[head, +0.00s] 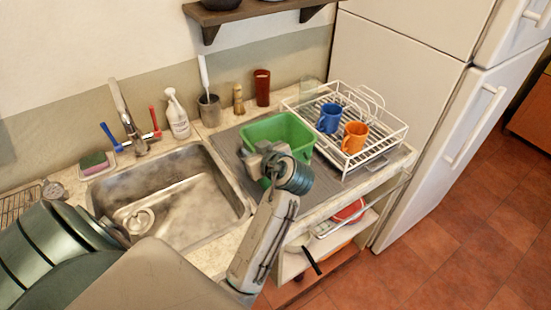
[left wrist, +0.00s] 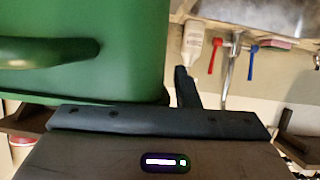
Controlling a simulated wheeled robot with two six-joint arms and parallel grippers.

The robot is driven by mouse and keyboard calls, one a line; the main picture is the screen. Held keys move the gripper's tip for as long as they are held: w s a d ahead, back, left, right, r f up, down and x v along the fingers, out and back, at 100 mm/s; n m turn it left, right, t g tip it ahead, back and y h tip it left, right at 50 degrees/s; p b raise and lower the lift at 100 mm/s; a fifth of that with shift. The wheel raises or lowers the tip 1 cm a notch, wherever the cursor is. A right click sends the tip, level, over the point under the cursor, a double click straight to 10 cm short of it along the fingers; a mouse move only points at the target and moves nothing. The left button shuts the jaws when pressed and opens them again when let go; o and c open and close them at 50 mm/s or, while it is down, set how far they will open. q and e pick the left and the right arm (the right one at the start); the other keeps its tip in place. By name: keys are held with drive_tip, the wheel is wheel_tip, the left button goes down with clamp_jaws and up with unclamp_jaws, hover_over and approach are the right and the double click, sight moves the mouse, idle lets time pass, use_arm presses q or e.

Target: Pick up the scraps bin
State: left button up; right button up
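The scraps bin is a green open-topped tub (head: 290,130) on the grey ribbed mat right of the sink. My left gripper (head: 262,160) is at the bin's near left side and covers part of its wall in the head view. In the left wrist view, the bin's green wall (left wrist: 110,75) with a curved handle-like bar fills the upper left. One dark fingertip of my left gripper (left wrist: 184,88) shows just right of that wall. The other finger is hidden, so I cannot tell whether the gripper is shut on the bin. My right gripper is not in view.
A white dish rack (head: 385,150) with a blue mug (head: 330,117) and an orange mug (head: 354,138) stands right of the bin. A steel sink (head: 190,215) lies left.

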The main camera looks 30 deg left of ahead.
use_arm(q)
drive_tip(key=shift+s+d+r, duration=0.25)
drive_tip(key=shift+d+r, duration=0.05)
drive_tip(key=shift+d, duration=0.3)
drive_tip(key=shift+c, duration=0.5)
drive_tip(key=shift+s+d+r, duration=0.2)
drive_tip(key=shift+d+r, duration=0.05)
drive_tip(key=shift+d, duration=0.1)
clamp_jaws()
drive_tip(key=shift+a+f, duration=0.15)
drive_tip(key=shift+f, duration=0.2)
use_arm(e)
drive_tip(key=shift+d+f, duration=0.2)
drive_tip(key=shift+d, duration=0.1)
